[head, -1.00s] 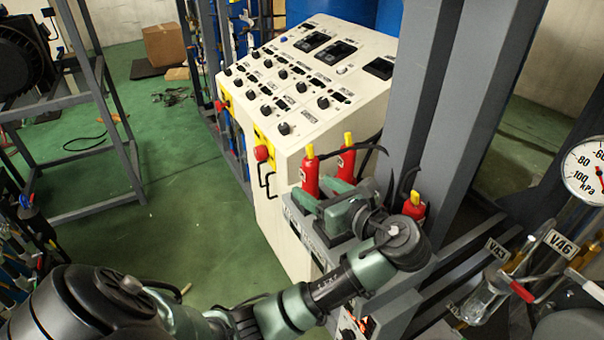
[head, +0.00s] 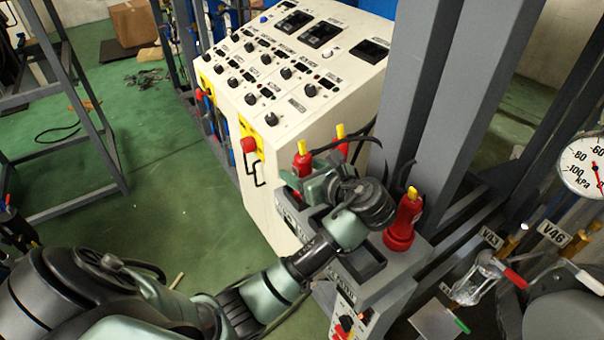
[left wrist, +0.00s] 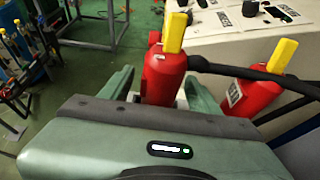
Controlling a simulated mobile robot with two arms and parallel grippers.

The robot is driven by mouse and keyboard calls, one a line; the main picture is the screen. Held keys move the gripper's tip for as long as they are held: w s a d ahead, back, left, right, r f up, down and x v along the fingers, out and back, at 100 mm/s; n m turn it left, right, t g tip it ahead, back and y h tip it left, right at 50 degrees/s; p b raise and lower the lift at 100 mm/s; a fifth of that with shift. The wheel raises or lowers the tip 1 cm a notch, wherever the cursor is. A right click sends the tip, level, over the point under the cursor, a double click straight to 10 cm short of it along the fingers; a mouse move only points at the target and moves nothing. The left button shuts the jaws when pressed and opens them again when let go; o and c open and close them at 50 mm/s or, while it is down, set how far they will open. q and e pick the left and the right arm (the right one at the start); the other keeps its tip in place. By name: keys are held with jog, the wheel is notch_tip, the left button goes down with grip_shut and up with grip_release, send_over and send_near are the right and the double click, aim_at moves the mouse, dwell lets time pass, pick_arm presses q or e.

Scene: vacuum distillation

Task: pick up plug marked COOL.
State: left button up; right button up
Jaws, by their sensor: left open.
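Three red plugs with yellow tips stand on the grey ledge beside the control panel: a left one (head: 302,164), a middle one (head: 341,142) and a right one (head: 403,228). My left gripper (head: 306,178) is open at the left plug and hides its lower part. In the left wrist view this left plug (left wrist: 164,78) stands upright between the two spread fingers (left wrist: 160,92). The middle plug (left wrist: 250,95) is to its right, outside the fingers, with a label too small to read. I cannot read which plug says COOL. My right gripper is not in view.
The white control panel (head: 290,85) with knobs rises behind the plugs. Grey uprights (head: 415,90) stand to the right. A black cable (left wrist: 230,70) runs close by the plugs. Glassware (head: 478,280) and a pressure gauge (head: 590,168) are at the right.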

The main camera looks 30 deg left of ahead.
pick_arm(q)
jog(key=shift+d, duration=0.15)
jog(key=shift+s+d+r, duration=0.1)
jog(key=shift+d, duration=0.05)
jog(key=c, duration=0.4)
grip_shut()
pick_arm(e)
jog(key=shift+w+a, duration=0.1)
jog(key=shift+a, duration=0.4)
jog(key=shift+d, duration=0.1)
